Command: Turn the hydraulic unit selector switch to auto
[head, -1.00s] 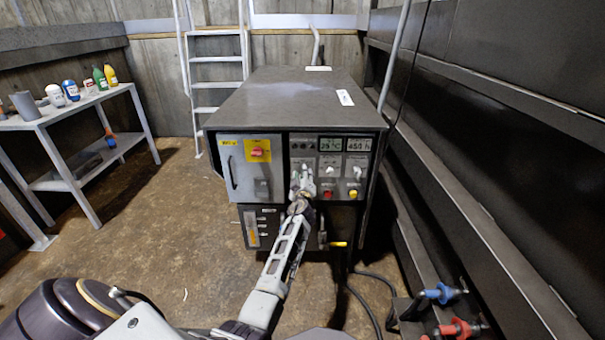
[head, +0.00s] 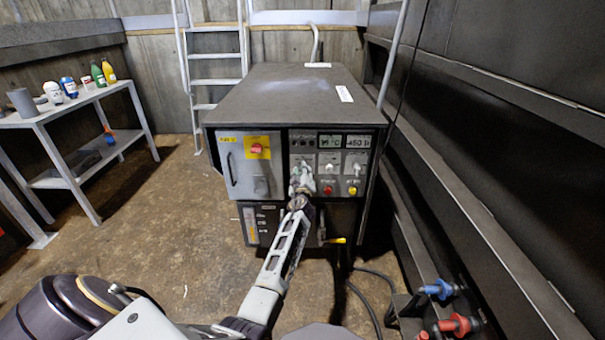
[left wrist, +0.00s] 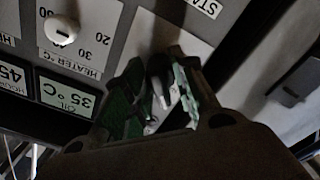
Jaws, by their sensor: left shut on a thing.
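The hydraulic unit (head: 270,95) is a dark metal cabinet with a control panel on its front. My left gripper (head: 302,178) is at the left part of this panel and covers much of the area there. In the left wrist view, its fingers (left wrist: 160,98) are closed on a selector switch (left wrist: 158,72), whose dark and light handle shows between them. The switch's pointing direction and position label cannot be read. My right gripper is not in view.
A white heater knob (left wrist: 62,30) is beside the gripper. The panel also has a red button (head: 328,190), a yellow button (head: 352,190) and a red switch on a yellow plate (head: 262,147). A table with bottles (head: 75,112) stands left; a dark wall runs along the right.

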